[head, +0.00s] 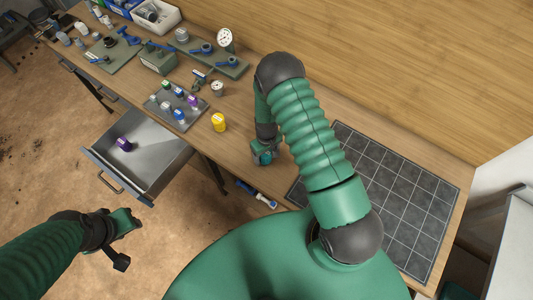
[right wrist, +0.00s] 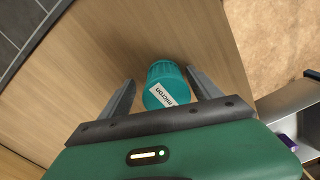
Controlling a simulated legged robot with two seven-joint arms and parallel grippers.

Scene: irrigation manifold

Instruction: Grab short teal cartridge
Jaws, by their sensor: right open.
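The short teal cartridge (right wrist: 164,86) shows in the right wrist view, with a white label reading "micron". It is on the wooden table, between the two open fingers of my right gripper (right wrist: 163,90). A gap shows at the left finger; whether the right finger touches it I cannot tell. In the head view my right gripper (head: 263,154) points down at the table near its front edge, and the cartridge is not clearly told apart from it. My left gripper (head: 128,220) is over the floor at lower left; its fingers are too unclear to read.
A yellow cartridge (head: 219,122) stands left of my right gripper. A grey tray (head: 158,110) holds several small cartridges. An open drawer (head: 155,172) contains a purple cartridge (head: 124,144). A blue-and-white tool (head: 256,194) lies near the front edge. A dark gridded mat (head: 405,205) is at right.

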